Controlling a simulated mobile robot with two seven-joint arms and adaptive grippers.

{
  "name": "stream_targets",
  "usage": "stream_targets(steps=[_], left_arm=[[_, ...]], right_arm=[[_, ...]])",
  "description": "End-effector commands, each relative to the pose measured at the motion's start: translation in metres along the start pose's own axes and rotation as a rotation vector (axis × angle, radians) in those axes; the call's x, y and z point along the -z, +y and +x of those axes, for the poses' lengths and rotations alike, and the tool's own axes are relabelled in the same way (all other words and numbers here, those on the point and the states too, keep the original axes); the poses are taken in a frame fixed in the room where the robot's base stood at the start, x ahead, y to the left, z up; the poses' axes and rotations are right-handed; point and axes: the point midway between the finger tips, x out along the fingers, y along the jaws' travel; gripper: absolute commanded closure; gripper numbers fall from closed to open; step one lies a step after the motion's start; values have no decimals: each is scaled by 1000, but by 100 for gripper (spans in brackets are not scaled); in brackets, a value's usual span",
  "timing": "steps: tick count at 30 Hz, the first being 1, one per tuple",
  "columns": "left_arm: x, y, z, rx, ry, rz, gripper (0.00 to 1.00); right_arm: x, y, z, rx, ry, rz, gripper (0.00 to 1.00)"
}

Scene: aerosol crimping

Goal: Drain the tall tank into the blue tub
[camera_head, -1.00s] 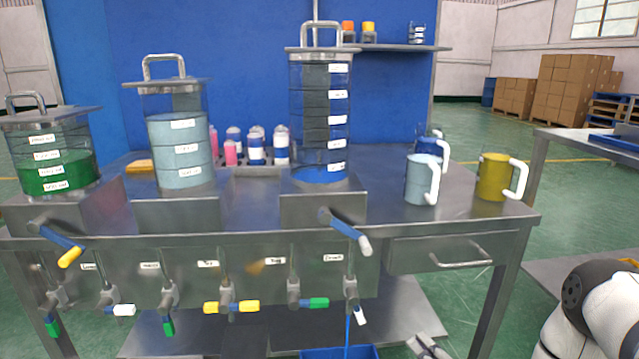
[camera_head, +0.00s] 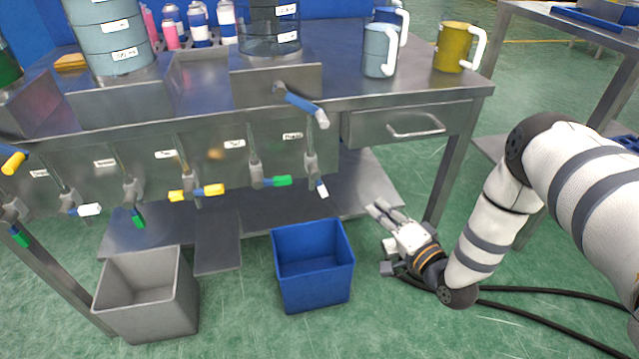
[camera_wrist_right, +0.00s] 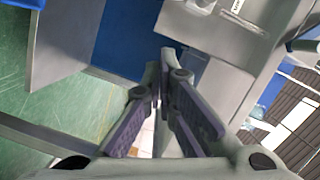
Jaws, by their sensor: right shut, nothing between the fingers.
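The tall tank (camera_head: 272,30) stands on the bench, cut off at the top of the head view. Its visible clear lower part shows no blue liquid. A blue lever with a pale tip (camera_head: 302,104) slants down to the right below it. A lower valve with a white handle (camera_head: 321,188) hangs under the bench front; no stream shows below it. The blue tub (camera_head: 312,265) stands on the floor beneath; I cannot tell how much liquid it holds. My right gripper (camera_head: 378,210) is shut and empty, right of the tub; its fingers (camera_wrist_right: 163,75) show in the wrist view. My left gripper is out of view.
A grey tub (camera_head: 148,293) stands left of the blue tub. Several valves with coloured handles line the bench front. A drawer handle (camera_head: 415,128) juts out above my right gripper. A low metal shelf (camera_head: 370,185) lies behind it. Mugs stand on the bench.

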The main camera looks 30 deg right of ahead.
Motion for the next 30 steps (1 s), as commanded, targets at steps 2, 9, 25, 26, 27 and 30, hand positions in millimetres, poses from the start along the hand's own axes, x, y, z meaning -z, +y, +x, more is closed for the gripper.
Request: stream_targets(steps=[2, 9, 25, 26, 27, 30], left_arm=[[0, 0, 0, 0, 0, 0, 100], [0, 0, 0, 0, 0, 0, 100], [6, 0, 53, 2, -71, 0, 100], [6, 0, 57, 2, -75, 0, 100], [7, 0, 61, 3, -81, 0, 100], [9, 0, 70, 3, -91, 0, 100]], right_arm=[[0, 0, 0, 0, 0, 0, 100], [0, 0, 0, 0, 0, 0, 100], [-98, -5, 22, 68, -53, -1815, 100], [-104, -6, 23, 80, -50, -1971, 100], [-111, -8, 24, 93, -43, -2170, 100], [-124, -13, 26, 120, -21, -2603, 100]])
